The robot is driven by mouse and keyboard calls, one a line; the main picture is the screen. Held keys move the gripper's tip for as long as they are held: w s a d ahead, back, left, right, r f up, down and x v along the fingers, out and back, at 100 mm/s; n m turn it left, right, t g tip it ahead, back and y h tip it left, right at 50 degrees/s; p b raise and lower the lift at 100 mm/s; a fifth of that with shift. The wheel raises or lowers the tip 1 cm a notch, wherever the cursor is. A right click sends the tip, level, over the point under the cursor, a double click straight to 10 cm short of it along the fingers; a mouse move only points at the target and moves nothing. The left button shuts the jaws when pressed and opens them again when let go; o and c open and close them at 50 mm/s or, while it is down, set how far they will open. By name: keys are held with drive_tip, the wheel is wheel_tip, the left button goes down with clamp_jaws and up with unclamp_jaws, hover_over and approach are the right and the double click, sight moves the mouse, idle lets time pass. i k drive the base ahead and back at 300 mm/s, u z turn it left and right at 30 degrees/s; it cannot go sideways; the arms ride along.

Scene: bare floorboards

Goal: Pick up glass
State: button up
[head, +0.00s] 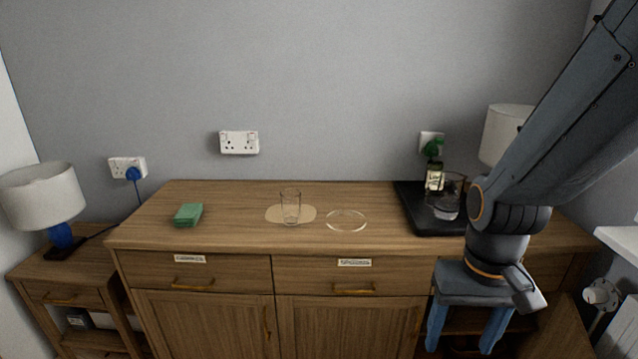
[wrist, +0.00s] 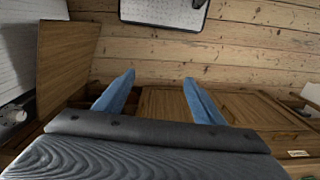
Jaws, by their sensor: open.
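A clear drinking glass (head: 291,207) stands upright on the wooden sideboard top, on or at a pale oval mat (head: 273,214). My gripper (head: 466,340) is at the right, in front of the sideboard and below its top, pointing down. Its two blue fingers are apart with nothing between them. The gripper also shows in the wrist view (wrist: 158,90), open above the floorboards. The glass is not in the wrist view.
A clear round dish (head: 346,220) lies right of the glass. A green block (head: 188,214) is at left. Lamps (head: 42,190) stand at both sides.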

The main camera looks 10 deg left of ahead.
sight(290, 198)
drive_tip(key=u, duration=0.65)
drive_tip(key=i, duration=1.1)
drive_tip(key=z, duration=0.6)
